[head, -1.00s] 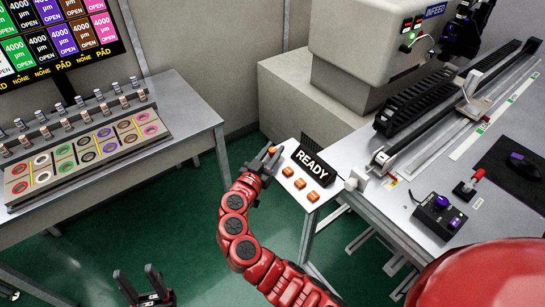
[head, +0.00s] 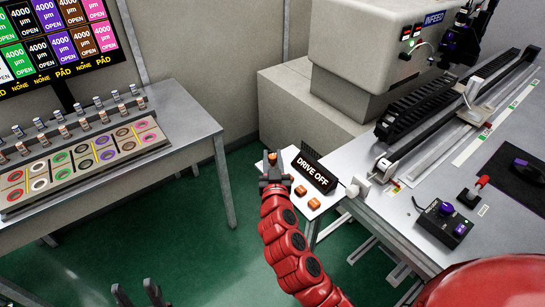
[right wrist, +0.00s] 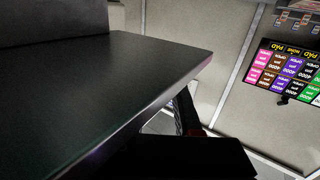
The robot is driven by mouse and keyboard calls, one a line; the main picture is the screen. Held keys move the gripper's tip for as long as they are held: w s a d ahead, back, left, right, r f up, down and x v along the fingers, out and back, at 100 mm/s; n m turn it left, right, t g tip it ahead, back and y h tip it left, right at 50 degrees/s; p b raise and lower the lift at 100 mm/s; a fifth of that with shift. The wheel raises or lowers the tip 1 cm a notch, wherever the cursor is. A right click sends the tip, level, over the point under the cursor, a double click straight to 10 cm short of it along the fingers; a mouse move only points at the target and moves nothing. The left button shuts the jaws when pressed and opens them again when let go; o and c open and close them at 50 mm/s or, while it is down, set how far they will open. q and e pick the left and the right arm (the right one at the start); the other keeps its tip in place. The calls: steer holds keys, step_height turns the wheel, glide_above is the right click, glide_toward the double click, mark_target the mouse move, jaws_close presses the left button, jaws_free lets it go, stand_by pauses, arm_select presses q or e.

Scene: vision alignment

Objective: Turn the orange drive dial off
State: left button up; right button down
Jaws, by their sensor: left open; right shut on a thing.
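A small white panel (head: 325,203) carries several orange dials. A black sign (head: 315,171) on it reads "DRIVE OFF". My right gripper (head: 272,160), on the red arm, is at the panel's far left end. It is shut on the orange dial (head: 272,156) there, which shows between its fingertips. Two more orange dials, a middle one (head: 300,190) and a near one (head: 314,203), are uncovered. My gripper and wrist cover part of the panel's left side. My left gripper (head: 137,294) is open and empty at the bottom edge, far from the panel.
A grey table (head: 185,150) at left holds a board of coloured rings and small cylinders. At right, a bench (head: 390,225) carries a rail, a purple-knobbed control box (head: 442,222) and a red-handled lever (head: 475,190). Dark surfaces fill much of the right wrist view.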

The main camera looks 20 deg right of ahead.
stand_by(0.3)
steer(key=c, duration=0.6)
jaws_free()
steer(key=shift+s+a+f, duration=0.1)
steer(key=shift+s+f, duration=0.05)
steer(key=shift+s, duration=0.25)
steer(key=p+v, duration=0.2)
steer(key=v, duration=1.4)
steer(key=shift+s+p, duration=0.3)
steer(key=shift+p, duration=0.05)
